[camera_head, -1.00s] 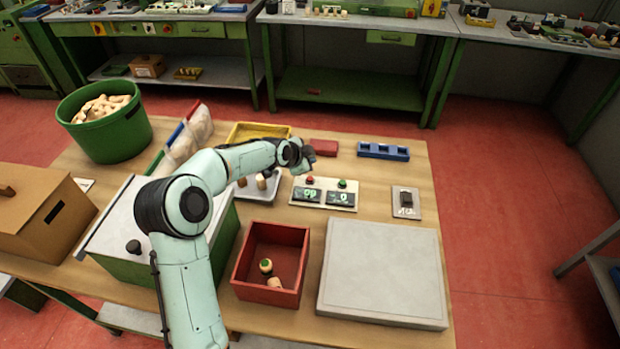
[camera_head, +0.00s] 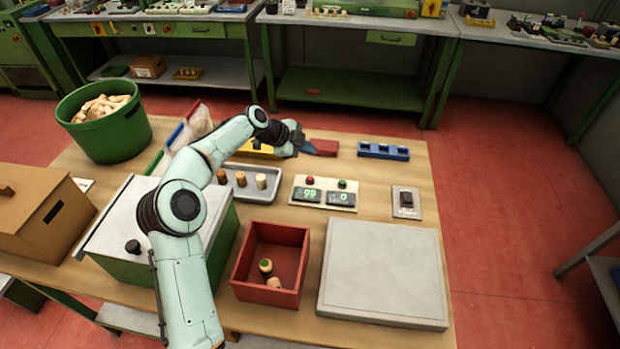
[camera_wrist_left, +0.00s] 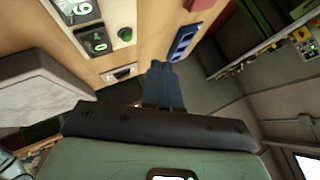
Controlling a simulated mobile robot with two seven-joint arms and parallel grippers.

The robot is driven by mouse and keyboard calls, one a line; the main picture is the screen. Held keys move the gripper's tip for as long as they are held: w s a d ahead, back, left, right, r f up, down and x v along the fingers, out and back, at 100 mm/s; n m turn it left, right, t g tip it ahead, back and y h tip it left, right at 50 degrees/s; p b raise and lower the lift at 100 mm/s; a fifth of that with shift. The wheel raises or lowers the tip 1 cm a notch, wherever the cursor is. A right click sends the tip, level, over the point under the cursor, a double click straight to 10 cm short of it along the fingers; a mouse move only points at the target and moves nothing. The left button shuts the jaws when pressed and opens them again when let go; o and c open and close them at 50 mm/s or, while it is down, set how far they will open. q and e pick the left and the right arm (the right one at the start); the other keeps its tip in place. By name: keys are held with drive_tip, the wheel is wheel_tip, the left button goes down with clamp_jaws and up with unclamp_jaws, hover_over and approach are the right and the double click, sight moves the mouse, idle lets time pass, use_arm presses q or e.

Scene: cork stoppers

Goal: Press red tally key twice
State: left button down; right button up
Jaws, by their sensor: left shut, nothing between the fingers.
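The tally box (camera_head: 323,205) is a pale panel on the table with two lit displays. The red tally key (camera_head: 310,180) stands above the left display and the green key (camera_head: 342,184) above the right one. The right display reads 0; the left digits are too small to read surely. My left gripper (camera_head: 309,148) is shut and empty, raised behind the red key and apart from it. In the left wrist view its closed fingers (camera_wrist_left: 162,80) show, with the green key (camera_wrist_left: 125,34) and both displays; the red key is out of frame there.
A red block (camera_head: 325,147) lies just beyond my gripper and a blue holder (camera_head: 383,151) to its right. A tray with three stoppers (camera_head: 248,194) is left of the box. A red bin (camera_head: 271,291) and a grey slab (camera_head: 383,270) are in front.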

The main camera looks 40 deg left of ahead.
use_arm(q)
drive_tip(key=b, duration=0.3)
hover_over(307, 179)
wheel_tip(307, 179, down, 8)
drive_tip(key=shift+d+r, duration=0.1)
drive_tip(key=shift+d, duration=0.05)
drive_tip(key=shift+s+f+b, duration=0.1)
drive_tip(key=shift+f+b, duration=0.3)
drive_tip(key=shift+f, duration=0.15)
use_arm(e)
drive_tip(key=s+f, duration=0.1)
drive_tip(key=f, duration=0.2)
drive_tip(key=s+f, duration=0.1)
drive_tip(key=shift+s+f, duration=0.25)
drive_tip(key=shift+s, duration=0.05)
drive_tip(key=shift+f, duration=0.1)
idle(0.8)
use_arm(q)
drive_tip(key=shift+f+b, duration=0.4)
use_arm(e)
drive_tip(key=shift+s+f, duration=0.2)
drive_tip(key=shift+f, duration=0.2)
